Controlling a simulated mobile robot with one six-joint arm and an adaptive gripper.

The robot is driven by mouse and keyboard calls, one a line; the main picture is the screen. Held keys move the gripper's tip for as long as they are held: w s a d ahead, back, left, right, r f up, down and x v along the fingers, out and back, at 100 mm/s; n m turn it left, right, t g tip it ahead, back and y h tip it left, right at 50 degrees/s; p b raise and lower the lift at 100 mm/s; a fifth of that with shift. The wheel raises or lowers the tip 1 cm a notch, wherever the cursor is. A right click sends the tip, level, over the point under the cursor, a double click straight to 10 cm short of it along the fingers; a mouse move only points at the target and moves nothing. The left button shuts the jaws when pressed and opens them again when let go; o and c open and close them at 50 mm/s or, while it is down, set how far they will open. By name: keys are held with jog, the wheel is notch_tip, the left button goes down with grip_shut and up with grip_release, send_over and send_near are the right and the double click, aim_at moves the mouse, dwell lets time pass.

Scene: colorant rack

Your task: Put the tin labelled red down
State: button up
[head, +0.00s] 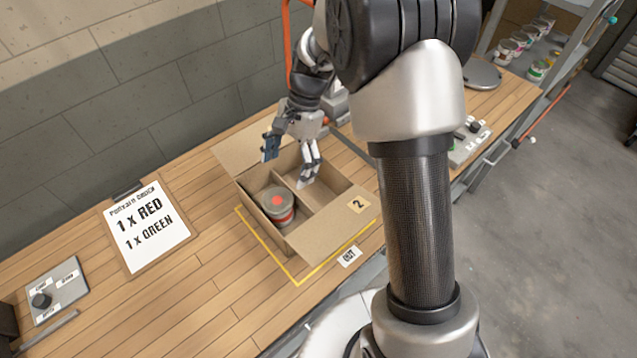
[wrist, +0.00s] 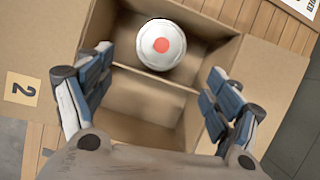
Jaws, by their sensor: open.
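The red tin (head: 277,205), with a red dot on its pale lid and a red band on its side, stands upright in the left compartment of the cardboard box (head: 310,240). In the wrist view the tin (wrist: 161,45) shows from above, with the box's divider (wrist: 155,78) below it. My gripper (head: 288,167) is open and empty above the box, its fingers apart from the tin. In the wrist view my gripper (wrist: 158,108) has its fingers spread on either side, over the compartment without the tin. That compartment looks empty.
The box has open flaps, one marked 2, and stands within a yellow outline (head: 297,282). An order clipboard (head: 147,228) reading 1 x red, 1 x green lies left on the wooden bench. A switch panel (head: 56,290) is further left. Several tins (head: 520,40) stand on the far rack.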

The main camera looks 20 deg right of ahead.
jog(key=s+d+r+n+t+h, duration=0.3)
jog(key=s+r+n+t, duration=0.35)
jog(key=s+r, duration=1.05)
jog(key=s+d+n, duration=0.2)
jog(key=s+n, duration=0.3)
jog(key=s, duration=0.1)
jog(key=shift+s+f+h, duration=0.25)
jog(key=shift+f+h, duration=0.05)
jog(key=shift+h, duration=0.1)
jog(key=shift+d, duration=0.1)
jog(key=shift+c, duration=0.5)
